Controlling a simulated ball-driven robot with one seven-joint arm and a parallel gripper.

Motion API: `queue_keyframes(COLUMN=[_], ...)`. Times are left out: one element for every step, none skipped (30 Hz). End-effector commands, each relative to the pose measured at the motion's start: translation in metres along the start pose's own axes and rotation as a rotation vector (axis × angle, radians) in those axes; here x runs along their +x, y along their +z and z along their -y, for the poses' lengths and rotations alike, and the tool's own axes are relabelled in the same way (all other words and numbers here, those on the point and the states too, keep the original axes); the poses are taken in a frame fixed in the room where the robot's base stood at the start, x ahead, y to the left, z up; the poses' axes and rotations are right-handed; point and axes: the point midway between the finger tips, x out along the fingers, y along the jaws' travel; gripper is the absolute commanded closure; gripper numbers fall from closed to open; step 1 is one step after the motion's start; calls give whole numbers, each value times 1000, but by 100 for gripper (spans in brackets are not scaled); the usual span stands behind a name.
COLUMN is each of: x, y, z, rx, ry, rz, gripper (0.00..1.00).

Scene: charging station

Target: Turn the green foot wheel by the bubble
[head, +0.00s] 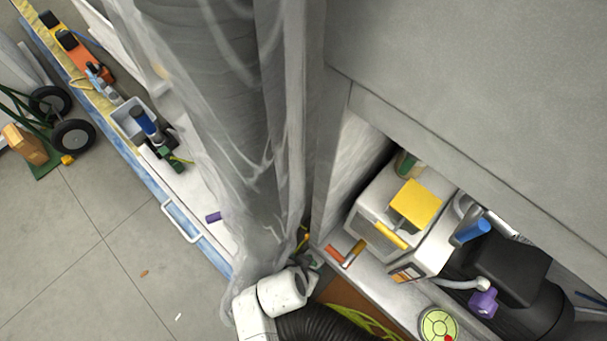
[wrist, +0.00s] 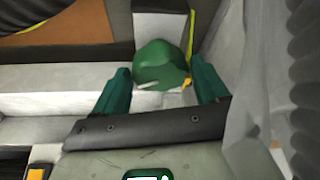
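A dark green knob-like wheel (wrist: 158,58) shows in the wrist view against a pale ledge, with a small yellow-orange piece at its right. My gripper (wrist: 160,70) has its two teal fingers apart, one on each side of the wheel. Whether either finger touches it I cannot tell. In the head view my white wrist covers most of the gripper, and I cannot make out the wheel there.
A translucent grey curtain (head: 235,120) hangs close beside my arm. An orange-red stick (head: 334,253) lies near the wrist. A white box with a yellow pad (head: 416,203), a purple knob (head: 484,303) and a black machine (head: 508,268) stand right. Open tiled floor (head: 80,250) lies left.

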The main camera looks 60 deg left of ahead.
Motion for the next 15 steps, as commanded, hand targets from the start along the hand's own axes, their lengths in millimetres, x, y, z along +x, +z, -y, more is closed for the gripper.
queue_keyframes(x=[0,0,0,0,0,-1,-1,-3,-5,-8,-11,-16,-21,-26,-34], y=[0,0,0,0,0,0,0,0,0,0,0,-1,0,0,0], z=[0,0,0,0,0,0,0,0,0,0,0,0,0,0,0], rx=[0,0,0,-1,-1,-1,-1,0,0,0,0,1,1,1,1], ry=[0,0,0,0,0,0,0,0,0,0,-1,-2,-1,-2,-2], rz=[0,0,0,0,0,0,0,0,0,0,-1,-2,-1,-1,-1], gripper=[27,27,27,27,27,27,27,27,27,27,27,27,27,27,27])
